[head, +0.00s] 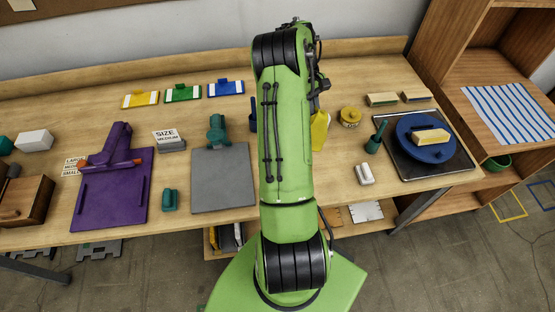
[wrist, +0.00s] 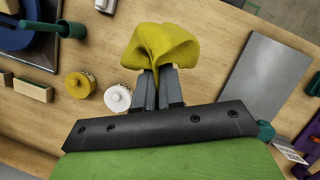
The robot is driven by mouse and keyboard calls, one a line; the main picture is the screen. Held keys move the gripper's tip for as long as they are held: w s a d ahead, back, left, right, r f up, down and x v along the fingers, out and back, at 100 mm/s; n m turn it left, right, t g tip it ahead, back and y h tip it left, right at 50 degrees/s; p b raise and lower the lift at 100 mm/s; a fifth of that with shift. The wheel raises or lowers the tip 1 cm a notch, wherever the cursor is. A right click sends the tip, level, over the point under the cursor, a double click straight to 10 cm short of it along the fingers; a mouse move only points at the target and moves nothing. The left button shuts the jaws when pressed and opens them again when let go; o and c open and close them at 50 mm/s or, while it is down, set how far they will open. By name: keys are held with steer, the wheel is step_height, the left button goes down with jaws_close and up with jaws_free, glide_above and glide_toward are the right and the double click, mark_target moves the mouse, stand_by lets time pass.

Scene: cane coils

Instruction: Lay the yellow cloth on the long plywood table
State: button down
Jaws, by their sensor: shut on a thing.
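The yellow cloth (wrist: 160,45) is bunched between the fingertips of my gripper (wrist: 158,78) in the wrist view, with folds bulging out around them. My gripper is shut on it. In the head view a strip of the cloth (head: 320,132) shows just right of my green arm, which hides the rest of it and the gripper. The long plywood table (head: 85,120) runs across the head view, and its bare wood (wrist: 110,50) lies below the cloth in the wrist view. I cannot tell whether the cloth touches the table.
A grey mat (head: 223,180) lies left of my arm, a purple board (head: 112,200) further left. Right of the cloth stand a yellow-lidded pot (head: 350,116), a green-handled tool (head: 374,143) and a blue plate (head: 405,152) on a dark tray. A white-lidded pot (wrist: 118,98) is close to the gripper.

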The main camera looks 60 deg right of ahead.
step_height(320, 180, down, 10)
steer(key=b, duration=0.4)
steer(key=shift+s+d, duration=0.2)
steer(key=shift+s, duration=0.1)
steer(key=shift+w, duration=0.1)
steer(key=w+d+n+h, duration=0.1)
steer(key=w+n, duration=0.2)
steer(key=w, duration=0.8)
glide_toward(322, 174)
steer(key=w, duration=0.3)
steer(key=w+d, duration=0.1)
steer(key=w, duration=0.1)
steer(key=shift+w, duration=0.25)
steer(key=s+f, duration=0.1)
steer(key=s, duration=0.1)
steer(key=s+f, duration=0.2)
steer(key=s+a+f, duration=0.1)
steer(key=s+f, duration=0.1)
steer(key=s, duration=0.1)
steer(key=shift+s+f, duration=0.1)
